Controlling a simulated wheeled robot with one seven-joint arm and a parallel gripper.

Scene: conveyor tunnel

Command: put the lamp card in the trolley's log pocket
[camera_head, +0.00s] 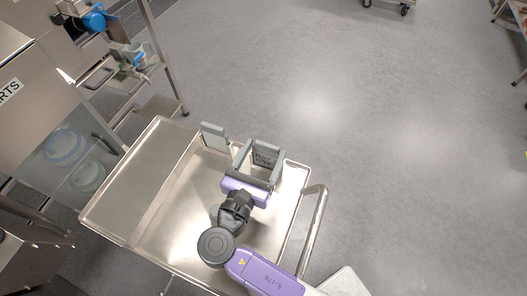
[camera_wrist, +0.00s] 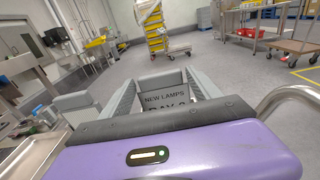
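The lamp card (camera_head: 265,158) is a grey plate with dark print. In the wrist view the card (camera_wrist: 166,98) reads "NEW LAMPS" with a line starting "DAY" below; its lower part is hidden behind my gripper's palm. My gripper (camera_head: 261,154) has its grey fingers on the card's two sides, and the card fills the gap. The gripper is over the far right part of the steel trolley (camera_head: 150,185). A grey upright slab at the trolley's far edge (camera_head: 214,137), left of my gripper, looks like the log pocket; its opening is not clear. It also shows in the wrist view (camera_wrist: 76,102).
The trolley's tubular handle (camera_head: 316,220) is right of my gripper. A steel shelf rack (camera_head: 125,75) and a machine cabinet marked "ARTS" (camera_head: 30,90) stand to the left.

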